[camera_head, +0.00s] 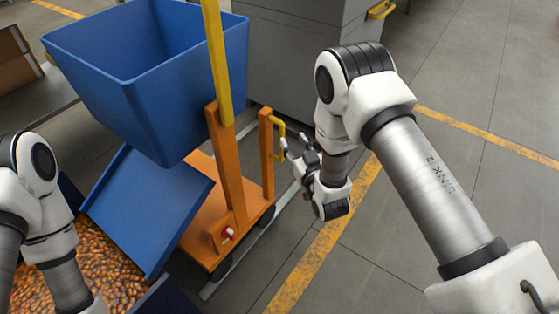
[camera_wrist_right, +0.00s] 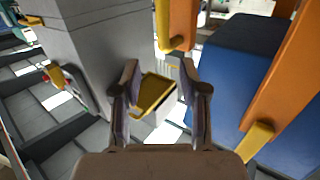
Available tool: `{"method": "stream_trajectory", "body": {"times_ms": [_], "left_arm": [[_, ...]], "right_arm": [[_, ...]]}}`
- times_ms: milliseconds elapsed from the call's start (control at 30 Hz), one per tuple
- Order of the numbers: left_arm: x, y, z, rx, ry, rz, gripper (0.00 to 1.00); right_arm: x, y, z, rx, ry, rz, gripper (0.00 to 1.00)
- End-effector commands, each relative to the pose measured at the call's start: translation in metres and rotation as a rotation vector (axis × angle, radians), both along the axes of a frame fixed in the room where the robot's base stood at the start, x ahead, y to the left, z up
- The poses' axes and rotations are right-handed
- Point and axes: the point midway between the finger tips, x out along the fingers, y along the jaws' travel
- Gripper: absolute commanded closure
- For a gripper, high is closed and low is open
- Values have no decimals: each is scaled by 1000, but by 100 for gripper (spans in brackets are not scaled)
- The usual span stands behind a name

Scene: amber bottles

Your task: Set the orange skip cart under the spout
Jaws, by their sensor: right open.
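The orange cart (camera_head: 232,175) stands left of centre in the head view, with posts rising from a low wheeled base. A yellow handle (camera_head: 277,138) is on its right post. My right gripper (camera_head: 294,146) is open and empty just right of that handle, with a small gap showing. In the wrist view, its fingers (camera_wrist_right: 160,82) have a yellow part (camera_wrist_right: 153,95) beyond and between them; contact cannot be told. I cannot identify the spout for certain. My left arm is at the lower left; its gripper is outside the picture.
A blue open-topped bin (camera_head: 155,130) is beside the cart's tall post. A sloping blue panel (camera_head: 150,210) lies below it, above many amber pieces (camera_head: 110,255). A grey cabinet (camera_head: 290,65) stands behind. The tiled floor with yellow lines (camera_head: 325,245) is clear at right.

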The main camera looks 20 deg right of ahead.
Motion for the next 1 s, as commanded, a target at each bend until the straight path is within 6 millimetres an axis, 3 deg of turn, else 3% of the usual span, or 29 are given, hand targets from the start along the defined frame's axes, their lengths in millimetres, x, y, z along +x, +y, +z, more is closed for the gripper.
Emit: {"method": "stream_trajectory", "body": {"times_ms": [33,133,367,700,1000], "left_arm": [[0,0,-39,0,0,0,100],[0,0,-57,0,0,0,100],[0,0,-61,0,-1,0,100],[0,0,-81,0,0,0,100],[0,0,-81,0,0,0,100]], "right_arm": [[4,2,-32,-1,-17,5,57],[7,5,-42,-3,-29,11,57],[18,6,-41,-3,-34,11,57],[77,11,-42,-3,-34,11,57],[86,11,-41,-4,-30,11,57]]}}
